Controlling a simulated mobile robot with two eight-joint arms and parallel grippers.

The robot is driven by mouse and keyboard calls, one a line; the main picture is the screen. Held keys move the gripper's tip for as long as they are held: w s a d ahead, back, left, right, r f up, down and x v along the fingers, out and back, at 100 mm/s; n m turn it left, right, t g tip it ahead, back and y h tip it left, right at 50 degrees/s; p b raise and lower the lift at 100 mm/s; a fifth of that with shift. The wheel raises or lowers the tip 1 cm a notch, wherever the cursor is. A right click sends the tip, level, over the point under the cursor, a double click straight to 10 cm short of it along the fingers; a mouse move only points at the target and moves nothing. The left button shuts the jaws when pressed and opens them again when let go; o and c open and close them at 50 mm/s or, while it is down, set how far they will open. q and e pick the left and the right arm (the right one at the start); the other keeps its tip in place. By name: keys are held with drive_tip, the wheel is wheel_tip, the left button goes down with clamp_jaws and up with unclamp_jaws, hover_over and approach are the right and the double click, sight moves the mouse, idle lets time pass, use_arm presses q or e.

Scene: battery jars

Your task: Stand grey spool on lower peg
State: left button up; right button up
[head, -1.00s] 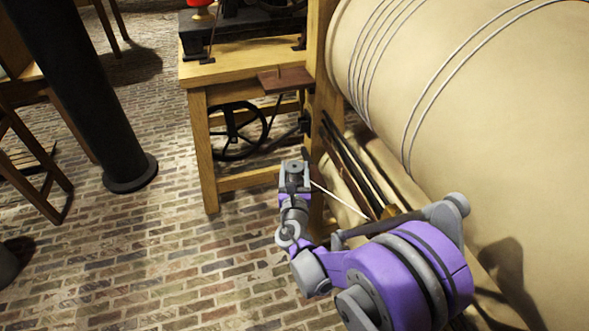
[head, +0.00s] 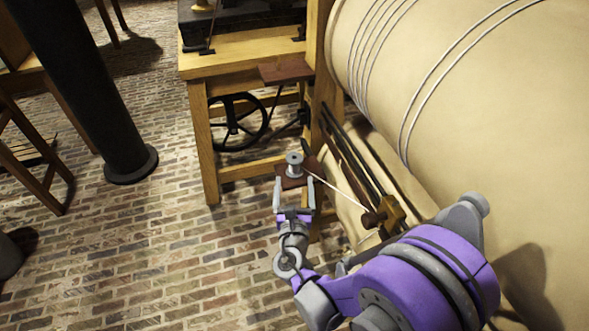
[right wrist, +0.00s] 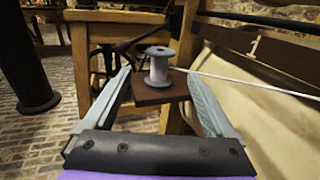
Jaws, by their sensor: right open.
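The grey spool (head: 294,162) stands upright on a small brown lower shelf (head: 290,183) beside the wooden frame. It also shows in the right wrist view (right wrist: 158,66), on the shelf there (right wrist: 150,94). A white cord (head: 335,188) runs from the spool down to the right. Any peg under the spool is hidden by it. My right gripper (head: 294,184) is open, its two fingers apart on the near side of the spool. In the right wrist view, the gripper (right wrist: 160,80) has a finger to either side with the spool just beyond, apparently clear of both. My left gripper is not in view.
An empty-looking upper brown shelf (head: 286,69) juts from the wooden stand (head: 205,150). A black wheel (head: 238,122) sits inside the stand. A large beige roll (head: 480,120) fills the right side. A dark pillar (head: 85,90) stands left; brick floor between is clear.

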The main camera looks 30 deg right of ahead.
drive_tip(key=v, duration=0.2)
drive_tip(key=shift+s+a, duration=0.2)
drive_tip(key=shift+s, duration=0.05)
idle(1.1)
